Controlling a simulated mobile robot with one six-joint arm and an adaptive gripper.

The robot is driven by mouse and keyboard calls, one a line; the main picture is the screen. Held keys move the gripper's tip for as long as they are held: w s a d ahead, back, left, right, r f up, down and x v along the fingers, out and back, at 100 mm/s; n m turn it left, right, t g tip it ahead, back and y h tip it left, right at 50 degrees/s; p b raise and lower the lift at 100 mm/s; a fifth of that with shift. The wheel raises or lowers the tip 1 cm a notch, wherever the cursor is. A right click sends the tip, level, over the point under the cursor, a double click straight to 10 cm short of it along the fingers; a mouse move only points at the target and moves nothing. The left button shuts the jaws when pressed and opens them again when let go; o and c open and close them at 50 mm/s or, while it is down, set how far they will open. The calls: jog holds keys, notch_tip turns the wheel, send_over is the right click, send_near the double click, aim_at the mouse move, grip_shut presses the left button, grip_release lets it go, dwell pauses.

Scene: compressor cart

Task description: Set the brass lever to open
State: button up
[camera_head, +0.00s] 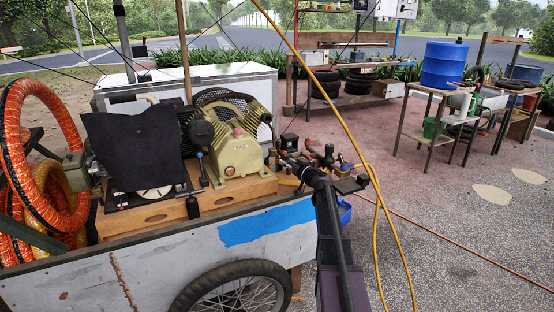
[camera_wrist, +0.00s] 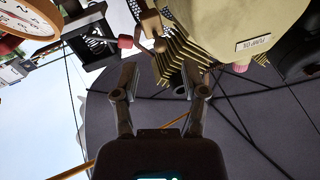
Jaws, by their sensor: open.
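My gripper (camera_wrist: 161,80) is open, with its two fingers apart and nothing seen between them. In the head view the end of my arm reaches the right side of the olive compressor pump (camera_head: 237,150). In the wrist view the pump's body (camera_wrist: 215,25) and its finned part lie just beyond the fingertips. A tan, brass-like piece (camera_wrist: 152,24) shows beside the fins, above the fingertips and apart from them. I cannot tell for sure that it is the brass lever, or how it is set. In the head view my arm and dark fittings crowd this spot.
A round dial gauge (camera_wrist: 22,18) is at the wrist view's top left. The pump stands on a wooden base (camera_head: 160,214) on the cart (camera_head: 130,262). A yellow hose (camera_head: 340,110) hangs close by my arm. Orange hose coils (camera_head: 14,150) lie left. Paving at right is open.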

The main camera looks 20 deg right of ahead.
aim_at(279, 157)
jog(key=shift+x, duration=2.8)
